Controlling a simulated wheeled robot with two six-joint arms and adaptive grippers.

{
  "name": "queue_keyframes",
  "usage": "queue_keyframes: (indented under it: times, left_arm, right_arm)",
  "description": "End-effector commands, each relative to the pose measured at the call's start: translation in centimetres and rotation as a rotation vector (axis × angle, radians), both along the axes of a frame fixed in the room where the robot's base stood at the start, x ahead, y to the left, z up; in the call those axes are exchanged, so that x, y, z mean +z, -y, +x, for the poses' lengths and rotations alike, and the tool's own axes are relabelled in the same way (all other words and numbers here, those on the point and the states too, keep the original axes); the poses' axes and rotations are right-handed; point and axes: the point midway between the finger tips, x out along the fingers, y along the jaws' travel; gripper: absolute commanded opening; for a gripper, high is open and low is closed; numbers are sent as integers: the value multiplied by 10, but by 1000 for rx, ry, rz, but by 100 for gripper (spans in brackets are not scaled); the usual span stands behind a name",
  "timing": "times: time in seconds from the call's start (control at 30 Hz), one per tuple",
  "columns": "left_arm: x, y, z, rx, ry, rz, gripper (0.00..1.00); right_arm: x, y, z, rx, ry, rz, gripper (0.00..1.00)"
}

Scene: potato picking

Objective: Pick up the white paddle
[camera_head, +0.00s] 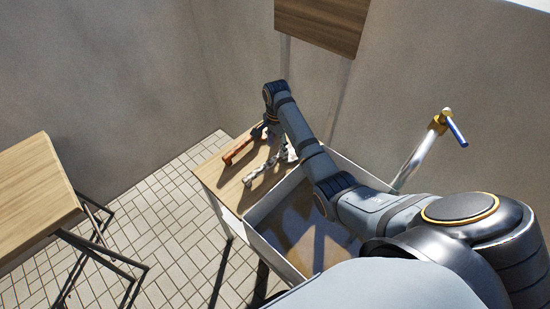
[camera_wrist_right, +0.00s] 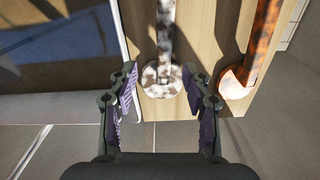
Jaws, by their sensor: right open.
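The white paddle (camera_head: 264,172) is speckled with dark marks and lies on the wooden table beside the crate. In the right wrist view its round end (camera_wrist_right: 162,80) faces me, with its handle running away up the picture. My right gripper (camera_wrist_right: 160,76) is open, with one finger on each side of that round end. Nothing is held, and I cannot tell the height of the fingers above the table. In the head view my arm reaches over the crate to the far end of the paddles, and the fingers are hard to make out. My left gripper is not in view.
An orange-brown paddle (camera_head: 240,150) lies beside the white one, at right in the wrist view (camera_wrist_right: 262,40). An open crate (camera_head: 282,255) stands under my arm. A wooden table (camera_head: 35,195) stands at left, a pole with a blue handle (camera_head: 418,155) at right. Walls are close behind.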

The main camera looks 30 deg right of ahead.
Motion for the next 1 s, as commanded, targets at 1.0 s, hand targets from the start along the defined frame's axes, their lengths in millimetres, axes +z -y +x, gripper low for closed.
queue_keyframes:
  times: [1.0]
  left_arm:
    - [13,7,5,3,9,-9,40]
  right_arm:
    - [-77,-4,1,1,1,-1,34]
